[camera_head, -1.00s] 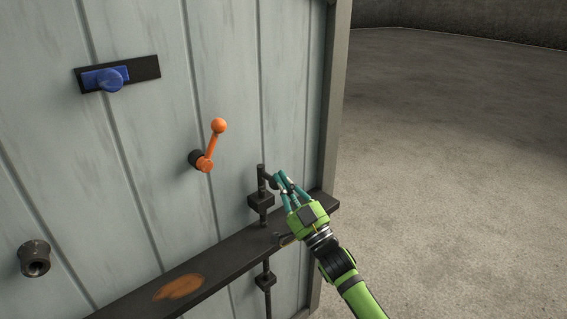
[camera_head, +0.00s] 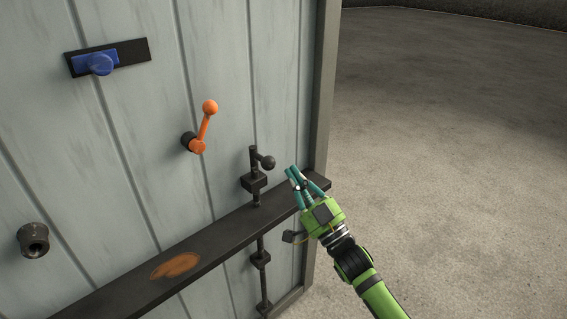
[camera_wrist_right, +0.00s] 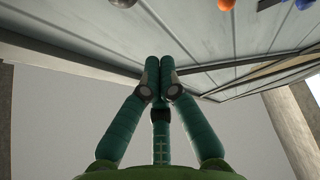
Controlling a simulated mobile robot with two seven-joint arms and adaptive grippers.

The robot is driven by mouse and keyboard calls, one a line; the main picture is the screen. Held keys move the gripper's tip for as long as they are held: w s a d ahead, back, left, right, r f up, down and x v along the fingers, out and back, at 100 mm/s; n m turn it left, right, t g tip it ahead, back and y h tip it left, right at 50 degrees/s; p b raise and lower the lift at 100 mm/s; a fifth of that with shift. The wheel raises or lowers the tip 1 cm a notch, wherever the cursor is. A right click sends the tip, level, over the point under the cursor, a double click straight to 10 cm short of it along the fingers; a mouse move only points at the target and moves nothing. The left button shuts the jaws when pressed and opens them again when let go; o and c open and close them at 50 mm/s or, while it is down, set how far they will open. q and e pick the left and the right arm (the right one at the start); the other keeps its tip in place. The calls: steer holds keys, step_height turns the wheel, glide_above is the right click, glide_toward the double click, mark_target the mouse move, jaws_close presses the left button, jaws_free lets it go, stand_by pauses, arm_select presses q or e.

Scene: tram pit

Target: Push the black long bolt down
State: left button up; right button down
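The black long bolt (camera_head: 253,160) is an upright dark rod on the grey panel, with a round knob sticking out to the right near its top. It runs through an upper bracket and a lower bracket, behind a dark horizontal bar (camera_head: 120,288). My right gripper (camera_head: 296,172) has teal fingers. It is to the right of the knob, apart from it, near the bar's right end. In the right wrist view the right gripper's fingertips (camera_wrist_right: 160,66) meet with nothing between them. My left gripper is not in view.
An orange lever (camera_head: 205,125) is on the panel left of the bolt. A blue latch (camera_head: 101,63) is on a black plate at upper left. A dark round fitting (camera_head: 33,240) is at lower left. Open floor (camera_head: 455,140) lies right of the panel's edge post.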

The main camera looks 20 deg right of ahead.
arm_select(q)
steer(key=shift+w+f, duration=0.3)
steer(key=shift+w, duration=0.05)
arm_select(e)
steer(key=shift+v, duration=1.15)
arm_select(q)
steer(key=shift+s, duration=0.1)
arm_select(e)
steer(key=shift+s, duration=0.1)
